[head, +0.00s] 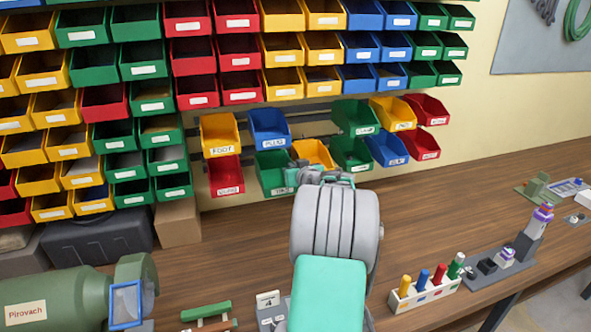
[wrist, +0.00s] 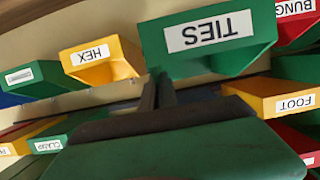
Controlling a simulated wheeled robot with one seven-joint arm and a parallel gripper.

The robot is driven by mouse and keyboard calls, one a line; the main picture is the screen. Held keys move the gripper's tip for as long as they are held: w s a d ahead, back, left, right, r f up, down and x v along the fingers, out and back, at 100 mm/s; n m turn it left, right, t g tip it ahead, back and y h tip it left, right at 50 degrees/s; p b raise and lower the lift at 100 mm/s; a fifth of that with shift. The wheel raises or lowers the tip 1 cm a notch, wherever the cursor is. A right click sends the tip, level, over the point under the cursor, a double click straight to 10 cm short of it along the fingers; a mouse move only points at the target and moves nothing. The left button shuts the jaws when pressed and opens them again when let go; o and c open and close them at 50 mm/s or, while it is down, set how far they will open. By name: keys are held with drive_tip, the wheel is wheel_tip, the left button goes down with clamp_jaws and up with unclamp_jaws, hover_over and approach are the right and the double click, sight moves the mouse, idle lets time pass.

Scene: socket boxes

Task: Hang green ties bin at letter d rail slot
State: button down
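The green ties bin (head: 273,178) sits in the lower row of the wall rack, between the red bung bin and a yellow bin. In the wrist view, which is upside down, its TIES label (wrist: 210,32) faces me. My gripper (head: 302,174) is at the bin's right side in the head view. In the wrist view its dark fingertips (wrist: 158,92) are close together at the bin's near corner. Whether they are closed on the wall or only beside it cannot be seen. No rail letter d can be read. A gap of bare rail (head: 316,116) shows in the upper row.
Neighbours are the red bung bin (head: 225,183), yellow hex bin (wrist: 98,60), yellow foot bin (head: 219,133) and blue plug bin (head: 268,128). More bins (head: 365,118) hang to the right. The workbench (head: 450,195) below holds pegs (head: 425,285) and a green machine (head: 60,298).

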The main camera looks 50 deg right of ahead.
sight(286, 154)
drive_tip(key=shift+w+d+r+p, duration=0.1)
drive_tip(key=shift+w+d+p, duration=0.35)
drive_tip(key=shift+w, duration=0.35)
drive_tip(key=shift+w+d+f+p, duration=0.1)
drive_tip(key=shift+w+d+p, duration=0.3)
drive_tip(key=shift+w, duration=0.45)
drive_tip(key=shift+w+d+r+p, duration=0.1)
drive_tip(key=shift+w+d+p, duration=0.2)
drive_tip(key=shift+w+d, duration=0.35)
drive_tip(key=shift+b+x, duration=0.55)
drive_tip(key=shift+x, duration=0.25)
drive_tip(key=shift+w+d+r+b, duration=0.15)
drive_tip(key=shift+w+b, duration=0.1)
drive_tip(key=shift+w, duration=0.25)
drive_tip(key=shift+w+d+b, duration=0.2)
drive_tip(key=shift+w+b, duration=0.05)
drive_tip(key=shift+w, duration=0.25)
drive_tip(key=shift+a+b, duration=0.15)
drive_tip(key=shift+b, duration=0.4)
drive_tip(key=shift+s+r, duration=0.1)
drive_tip(key=shift+r, duration=0.1)
